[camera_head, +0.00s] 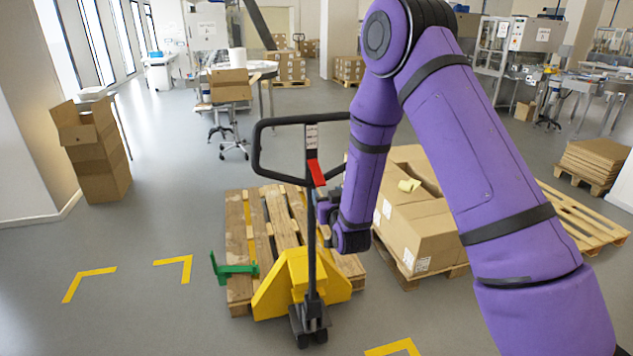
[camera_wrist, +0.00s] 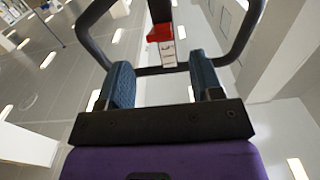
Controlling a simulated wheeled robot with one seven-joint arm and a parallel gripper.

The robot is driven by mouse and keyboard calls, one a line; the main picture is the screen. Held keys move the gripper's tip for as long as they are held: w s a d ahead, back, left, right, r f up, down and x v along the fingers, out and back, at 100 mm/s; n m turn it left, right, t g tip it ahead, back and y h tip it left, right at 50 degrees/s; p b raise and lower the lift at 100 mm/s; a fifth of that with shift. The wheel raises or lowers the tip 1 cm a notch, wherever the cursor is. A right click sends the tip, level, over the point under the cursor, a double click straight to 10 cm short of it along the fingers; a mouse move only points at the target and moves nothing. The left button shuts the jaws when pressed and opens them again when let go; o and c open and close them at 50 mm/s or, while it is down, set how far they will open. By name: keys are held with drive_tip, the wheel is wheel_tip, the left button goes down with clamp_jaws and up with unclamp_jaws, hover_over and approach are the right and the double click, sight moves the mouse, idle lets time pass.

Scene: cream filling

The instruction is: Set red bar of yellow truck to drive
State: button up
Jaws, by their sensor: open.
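The yellow pallet truck (camera_head: 300,285) stands at the centre of the head view, with an upright dark handle post and a black loop handle (camera_head: 258,150). In the head view my gripper (camera_head: 328,205) is just right of the post, below the red bar, and partly hidden by my arm.
A wooden pallet (camera_head: 236,215) lies behind the truck, with a green piece (camera_head: 232,268) at its left. Cardboard boxes (camera_head: 412,225) on a pallet stand close to the right of my wrist. A tall carton (camera_head: 98,160) stands far left. The floor at front left is clear.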

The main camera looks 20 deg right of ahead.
sight(321, 185)
drive_tip(key=w, duration=0.9)
